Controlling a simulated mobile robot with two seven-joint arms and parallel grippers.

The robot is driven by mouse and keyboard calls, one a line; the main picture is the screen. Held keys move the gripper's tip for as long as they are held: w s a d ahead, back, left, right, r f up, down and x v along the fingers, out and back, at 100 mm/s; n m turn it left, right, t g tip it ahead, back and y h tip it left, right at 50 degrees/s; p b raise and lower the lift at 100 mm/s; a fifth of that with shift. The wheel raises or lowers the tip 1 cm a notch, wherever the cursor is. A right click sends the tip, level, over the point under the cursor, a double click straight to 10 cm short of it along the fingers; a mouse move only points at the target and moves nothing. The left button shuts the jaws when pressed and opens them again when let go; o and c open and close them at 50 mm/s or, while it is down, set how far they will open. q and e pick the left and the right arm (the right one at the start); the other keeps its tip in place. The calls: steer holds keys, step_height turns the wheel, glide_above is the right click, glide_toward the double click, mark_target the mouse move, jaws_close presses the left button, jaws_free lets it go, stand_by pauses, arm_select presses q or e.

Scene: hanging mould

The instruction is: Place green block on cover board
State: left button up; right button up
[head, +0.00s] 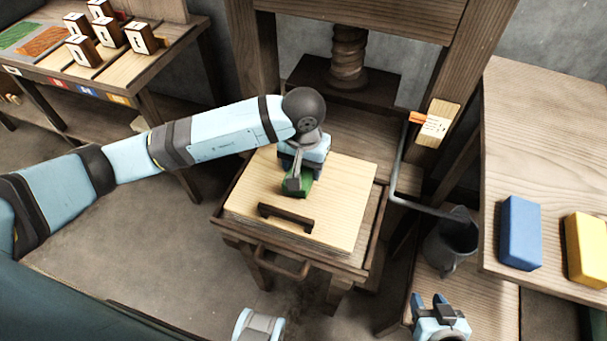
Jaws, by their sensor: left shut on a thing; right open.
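The green block (298,186) is at the middle of the cover board (345,205), a pale wooden board with a dark handle (286,217) on its near side. My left gripper (295,180) is shut on the green block from above and hides part of it. The block is on or just above the board; I cannot tell if it touches. My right gripper (440,312) is open and empty at the bottom right, apart from the board.
A press screw (348,60) stands behind the board. A blue block (520,232) and a yellow block (588,248) lie on the right table. A dark jug (452,240) stands left of that table. Several stamp blocks (110,33) sit on the left table.

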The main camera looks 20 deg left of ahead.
mark_target(304, 176)
arm_select(q)
steer(key=shift+f, duration=1.85)
steer(key=shift+f+b, duration=0.15)
steer(key=shift+b, duration=0.15)
steer(key=o, duration=1)
steer(key=shift+r, duration=0.2)
steer(key=shift+r+p, duration=0.3)
step_height(304, 176, up, 11)
steer(key=shift+r, duration=0.2)
